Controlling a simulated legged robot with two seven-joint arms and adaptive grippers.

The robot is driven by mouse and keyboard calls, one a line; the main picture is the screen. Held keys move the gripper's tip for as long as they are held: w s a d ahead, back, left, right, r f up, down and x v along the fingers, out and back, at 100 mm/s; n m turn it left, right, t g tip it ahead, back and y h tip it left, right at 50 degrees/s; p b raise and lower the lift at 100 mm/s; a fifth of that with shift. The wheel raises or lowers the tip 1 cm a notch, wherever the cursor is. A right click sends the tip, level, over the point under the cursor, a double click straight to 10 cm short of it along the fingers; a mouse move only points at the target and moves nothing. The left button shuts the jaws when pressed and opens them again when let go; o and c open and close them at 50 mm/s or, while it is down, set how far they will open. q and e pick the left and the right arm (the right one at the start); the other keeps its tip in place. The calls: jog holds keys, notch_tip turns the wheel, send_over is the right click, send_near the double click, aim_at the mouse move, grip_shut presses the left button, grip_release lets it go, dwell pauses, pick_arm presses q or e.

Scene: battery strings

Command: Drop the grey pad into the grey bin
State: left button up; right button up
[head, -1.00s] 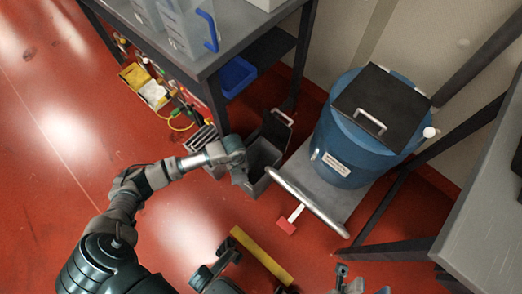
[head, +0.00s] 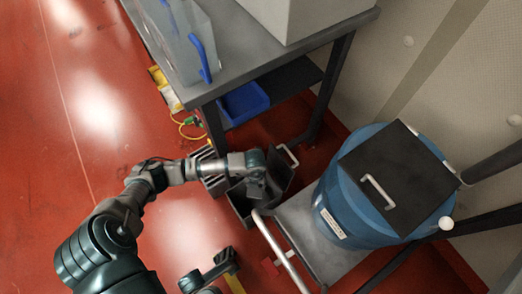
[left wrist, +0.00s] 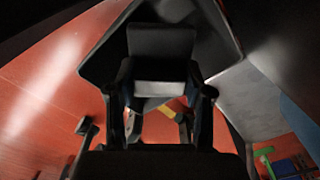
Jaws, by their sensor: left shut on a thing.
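The grey bin (head: 238,208) stands on the red floor between the bench and the blue drum, with its top open. My left gripper (head: 263,192) is over the bin's opening and hides part of its inside. In the left wrist view, my left gripper (left wrist: 160,108) is shut on a pale grey piece (left wrist: 158,89), which I take for the grey pad; only a narrow strip shows between the fingers. In the head view the pad cannot be made out.
A dark panel with a pale handle (head: 288,155) is behind the bin. A blue drum (head: 345,215) with a black lid stands on a metal cart (head: 297,222) close at right. The bench (head: 215,88) is above left, with a blue tray (head: 245,103) below. Open floor lies left.

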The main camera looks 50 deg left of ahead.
pick_arm(q)
notch_tip(320, 180, down, 2)
jog(key=shift+f+b, duration=0.25)
jog(key=shift+b, duration=0.4)
jog(key=shift+r, duration=0.1)
jog(key=o, duration=1.2)
notch_tip(320, 180, up, 12)
jog(key=shift+a+f, duration=0.1)
jog(key=shift+w, duration=0.1)
